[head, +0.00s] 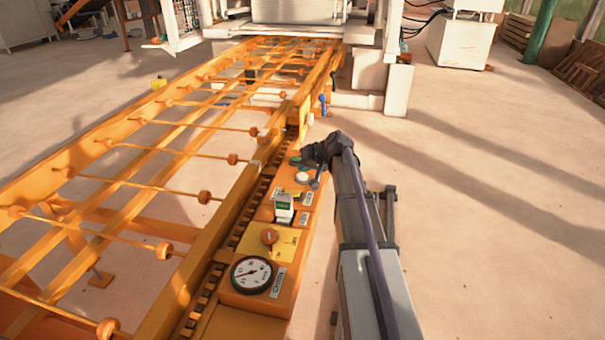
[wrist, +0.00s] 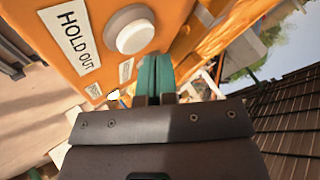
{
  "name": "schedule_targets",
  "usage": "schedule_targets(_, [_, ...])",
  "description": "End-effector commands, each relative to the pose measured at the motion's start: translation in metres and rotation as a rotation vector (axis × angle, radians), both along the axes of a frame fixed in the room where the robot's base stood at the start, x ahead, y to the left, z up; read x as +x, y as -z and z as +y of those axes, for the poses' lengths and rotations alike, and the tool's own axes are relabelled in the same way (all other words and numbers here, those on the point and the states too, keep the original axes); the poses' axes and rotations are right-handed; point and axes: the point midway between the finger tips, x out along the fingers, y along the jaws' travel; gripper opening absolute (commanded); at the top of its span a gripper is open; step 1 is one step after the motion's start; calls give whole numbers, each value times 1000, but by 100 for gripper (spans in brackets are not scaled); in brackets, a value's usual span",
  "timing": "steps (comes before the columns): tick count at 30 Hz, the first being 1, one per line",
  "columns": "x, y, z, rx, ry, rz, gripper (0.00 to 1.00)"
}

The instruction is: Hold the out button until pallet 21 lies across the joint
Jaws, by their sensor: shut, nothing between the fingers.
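The out button is a round white button (wrist: 133,33) beside a "HOLD OUT" label (wrist: 75,38) on an orange panel in the wrist view. A white button (head: 302,178) also shows on the console in the head view. My gripper (wrist: 155,68) is shut and empty, its teal fingers together just beside the button's lower right rim in the wrist view. I cannot tell whether they touch it. In the head view my gripper (head: 316,170) is over the far part of the console, partly hidden by my arm. I see no pallet on the orange roller conveyor (head: 150,225).
White machinery (head: 300,12) stands at the conveyor's far end. The floor right of my arm is clear.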

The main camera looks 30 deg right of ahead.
Motion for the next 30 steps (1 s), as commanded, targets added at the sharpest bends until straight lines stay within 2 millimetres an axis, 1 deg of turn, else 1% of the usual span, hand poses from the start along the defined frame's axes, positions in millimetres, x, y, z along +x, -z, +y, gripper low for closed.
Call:
schedule_targets(1, [0, -3, 0, 0, 0, 0, 0])
schedule_targets(11, [0, -4, 0, 0, 0, 0, 0])
schedule_targets(24, [0, -49, 0, 0, 0, 0, 0])
schedule_targets(27, [0, -54, 0, 0, 0, 0, 0])
schedule_targets(30, [0, -53, 0, 0, 0, 0, 0])
